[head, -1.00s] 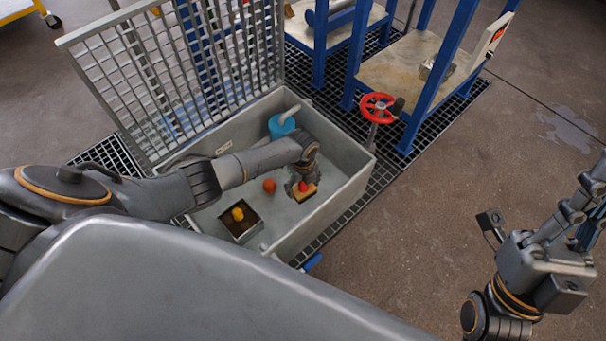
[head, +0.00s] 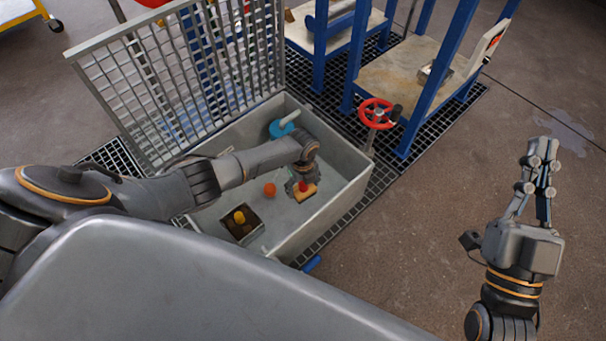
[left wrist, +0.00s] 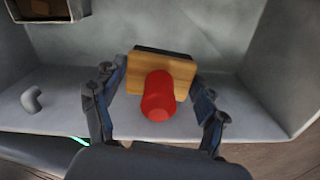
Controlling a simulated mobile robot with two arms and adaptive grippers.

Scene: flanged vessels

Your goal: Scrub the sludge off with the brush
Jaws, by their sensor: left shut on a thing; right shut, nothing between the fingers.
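The brush, a wooden block with a red knob (head: 305,191), is inside the grey tank (head: 345,200) near its front right wall. My left gripper (head: 302,181) reaches down into the tank and is shut on the brush. In the left wrist view the brush (left wrist: 180,70) sits between the two fingers, red knob toward me; its dark underside barely shows. A square box (head: 228,232) with dark brown contents, perhaps sludge, and a yellow knob (head: 239,216) is at the tank's near left. My right gripper (head: 541,165) is shut and empty, outside the tank at right.
An orange ball (head: 270,190) lies on the tank floor between box and brush. A blue item (head: 281,129) with a pale handle is at the tank's far end. A grid lid (head: 180,80) stands open behind. A red valve wheel (head: 376,113) stands beside the tank's right corner.

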